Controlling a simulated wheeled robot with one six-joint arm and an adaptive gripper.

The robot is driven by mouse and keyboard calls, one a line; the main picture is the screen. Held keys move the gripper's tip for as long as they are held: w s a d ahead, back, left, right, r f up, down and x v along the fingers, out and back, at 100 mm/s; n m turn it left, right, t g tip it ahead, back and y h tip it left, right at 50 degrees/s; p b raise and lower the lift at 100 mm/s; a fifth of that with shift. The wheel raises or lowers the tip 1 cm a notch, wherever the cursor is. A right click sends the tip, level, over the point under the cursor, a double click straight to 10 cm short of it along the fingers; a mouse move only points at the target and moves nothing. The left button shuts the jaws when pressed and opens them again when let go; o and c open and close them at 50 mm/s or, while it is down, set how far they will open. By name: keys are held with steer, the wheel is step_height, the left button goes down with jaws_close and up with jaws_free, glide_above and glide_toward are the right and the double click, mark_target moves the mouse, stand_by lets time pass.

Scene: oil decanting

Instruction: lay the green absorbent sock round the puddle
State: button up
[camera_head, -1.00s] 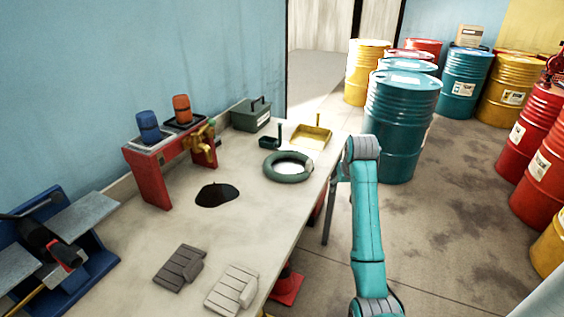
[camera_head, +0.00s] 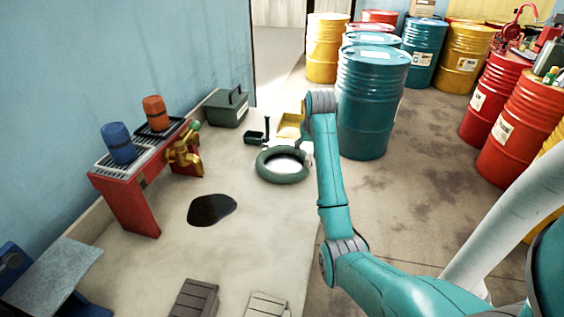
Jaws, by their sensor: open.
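The green absorbent sock (camera_head: 262,168) lies curled in a ring on the bench, around a bright white patch. The puddle (camera_head: 212,210) is a dark, glossy spot on the bench, nearer and to the left of the sock. The sock and the puddle are clearly apart. My arm (camera_head: 330,170) reaches up along the right side of the sock, with its wrist above and to the right of it. My gripper is hidden behind the arm, so I cannot see its fingers or any contact with the sock.
A red stand (camera_head: 130,207) with blue and orange filters and a brass valve (camera_head: 185,155) stands left of the puddle. A green toolbox (camera_head: 227,108) and yellow dustpan (camera_head: 288,126) are behind. Grey pads (camera_head: 193,299) lie in front. Drums (camera_head: 372,110) stand beyond the bench.

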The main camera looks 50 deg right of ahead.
steer(key=shift+x, duration=3.95)
steer(key=shift+d, duration=0.2)
steer(key=shift+c, duration=0.2)
jaws_close()
